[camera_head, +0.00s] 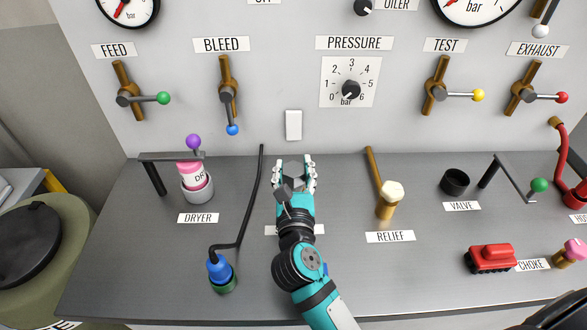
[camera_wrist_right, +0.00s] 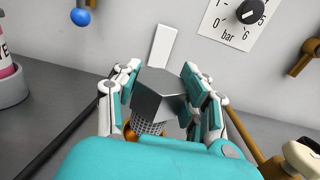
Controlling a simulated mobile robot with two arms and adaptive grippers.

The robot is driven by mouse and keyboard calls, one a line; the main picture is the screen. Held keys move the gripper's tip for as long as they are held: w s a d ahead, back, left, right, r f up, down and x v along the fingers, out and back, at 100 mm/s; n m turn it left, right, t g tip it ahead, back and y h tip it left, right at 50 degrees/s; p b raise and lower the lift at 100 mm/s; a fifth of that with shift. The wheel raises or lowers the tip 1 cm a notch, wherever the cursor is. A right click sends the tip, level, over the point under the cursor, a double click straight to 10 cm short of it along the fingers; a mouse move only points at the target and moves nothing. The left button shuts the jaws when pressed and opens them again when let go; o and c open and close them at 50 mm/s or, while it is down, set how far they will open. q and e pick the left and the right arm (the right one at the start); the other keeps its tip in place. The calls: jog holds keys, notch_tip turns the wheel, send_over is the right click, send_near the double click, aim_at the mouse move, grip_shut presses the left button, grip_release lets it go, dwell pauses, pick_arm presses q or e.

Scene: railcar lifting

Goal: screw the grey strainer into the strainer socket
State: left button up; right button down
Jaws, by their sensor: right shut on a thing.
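My right gripper (camera_head: 294,174) is over the middle of the bench and is shut on the grey strainer (camera_wrist_right: 158,95). In the wrist view the strainer has a faceted grey head between the two fingers and a mesh part below it, and it looks tilted. A small orange-brown part (camera_wrist_right: 130,132) shows beside the mesh; I cannot tell whether it touches the strainer. In the head view the strainer is mostly hidden by the gripper. I cannot make out the strainer socket; a label (camera_head: 272,230) under my right arm is mostly covered. My left gripper is not in view.
A dark pipe with a blue fitting (camera_head: 219,268) runs just left of my right arm. The brass relief valve (camera_head: 387,205) stands to its right. The dryer (camera_head: 197,187) is at the left, the black valve cup (camera_head: 455,182) at the right. The panel wall stands behind.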

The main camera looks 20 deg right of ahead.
aim_at(294, 190)
jog(key=shift+f+b, duration=1.4)
jog(key=shift+f, duration=0.35)
jog(key=shift+f, duration=0.1)
jog(key=shift+s+f, duration=0.1)
jog(key=shift+f, duration=0.3)
jog(key=shift+r+p, duration=0.55)
jog(key=shift+r, duration=0.15)
jog(key=shift+r+p, duration=0.55)
jog(key=shift+r, duration=0.2)
jog(key=shift+r+p, duration=0.1)
jog(key=shift+p, duration=0.2)
dwell(1.0)
